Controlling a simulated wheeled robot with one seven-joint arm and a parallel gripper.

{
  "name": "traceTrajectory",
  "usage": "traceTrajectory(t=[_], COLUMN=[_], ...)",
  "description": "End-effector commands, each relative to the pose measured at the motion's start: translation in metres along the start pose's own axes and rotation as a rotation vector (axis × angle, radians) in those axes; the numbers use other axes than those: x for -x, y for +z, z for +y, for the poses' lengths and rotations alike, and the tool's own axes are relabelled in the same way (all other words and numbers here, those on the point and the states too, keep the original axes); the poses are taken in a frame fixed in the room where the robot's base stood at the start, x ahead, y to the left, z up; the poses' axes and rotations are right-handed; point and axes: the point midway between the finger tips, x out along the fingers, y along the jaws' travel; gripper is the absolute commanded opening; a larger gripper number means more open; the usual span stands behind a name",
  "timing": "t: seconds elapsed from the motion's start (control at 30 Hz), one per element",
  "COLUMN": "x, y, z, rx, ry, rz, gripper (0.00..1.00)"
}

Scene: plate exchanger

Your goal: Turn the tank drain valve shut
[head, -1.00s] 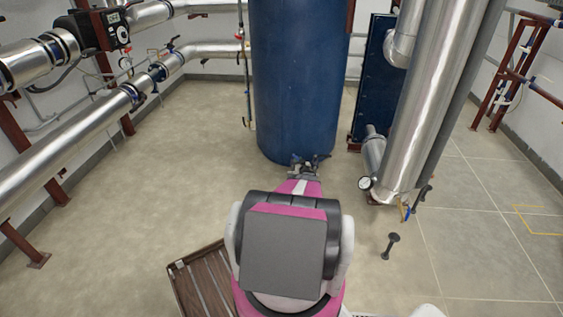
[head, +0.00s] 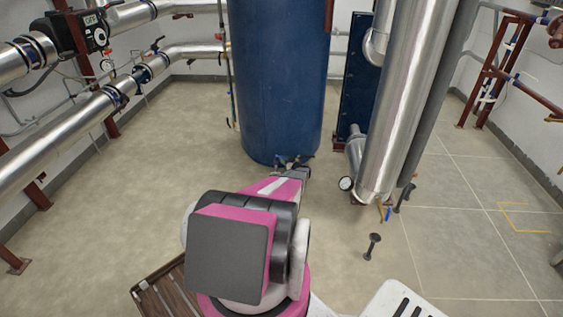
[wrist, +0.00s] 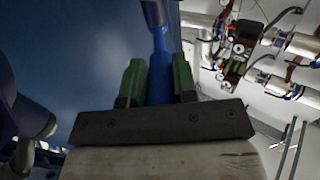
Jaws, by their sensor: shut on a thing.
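The blue tank (head: 278,85) stands upright ahead in the head view. Its smooth blue wall also fills the left of the wrist view (wrist: 85,50). My gripper (wrist: 158,75) has two green-padded fingers, shut on the blue handle of the tank drain valve (wrist: 160,50). The handle runs up between the fingers, beside the tank wall. A blurred, dark rounded part of the valve or fitting (wrist: 35,125) shows at lower left. In the head view my gripper (head: 294,162) is small and low against the tank's base; the valve there is largely hidden.
A silver pipe column (head: 415,100) with a gauge (head: 346,183) stands right of the tank. A brown slatted platform (head: 160,288) lies at lower left. Floor is clear left of the tank and at far right.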

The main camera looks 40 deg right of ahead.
Motion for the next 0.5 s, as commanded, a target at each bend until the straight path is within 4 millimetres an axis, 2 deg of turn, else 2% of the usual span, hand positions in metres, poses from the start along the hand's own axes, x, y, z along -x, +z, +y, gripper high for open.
traceTrajectory(t=[0.5], x=[0.0007], y=[0.0001], z=[0.0037], rx=[0.0], ry=[-0.04], rz=[0.001], gripper=[0.0])
